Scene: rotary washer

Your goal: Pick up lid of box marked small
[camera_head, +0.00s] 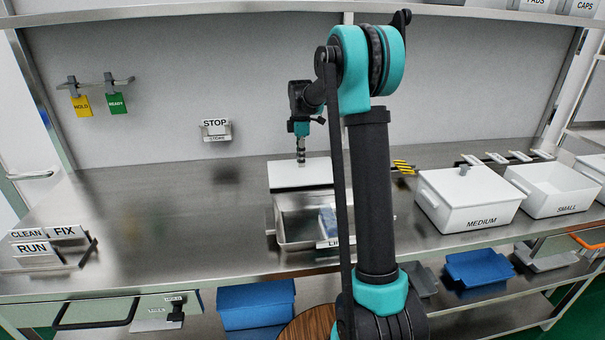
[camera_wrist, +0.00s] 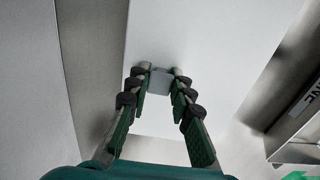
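The box marked SMALL (camera_head: 556,192) stands open on the right of the steel counter, with no lid on it. A flat white lid (camera_head: 290,176) lies behind a steel tray near the middle of the counter. My gripper (camera_head: 301,160) points down over this lid. In the wrist view, my gripper (camera_wrist: 161,76) has its fingertips on both sides of the lid's small grey knob (camera_wrist: 160,82), seemingly touching it. The white lid (camera_wrist: 205,70) spreads out beneath. I cannot tell whether it is clear of the counter.
The steel tray (camera_head: 284,229) with a light blue item stands just in front of the lid. A lidded box marked MEDIUM (camera_head: 470,209) stands between my arm and the small box. Signs (camera_head: 45,250) stand at the left. The left-middle counter is clear.

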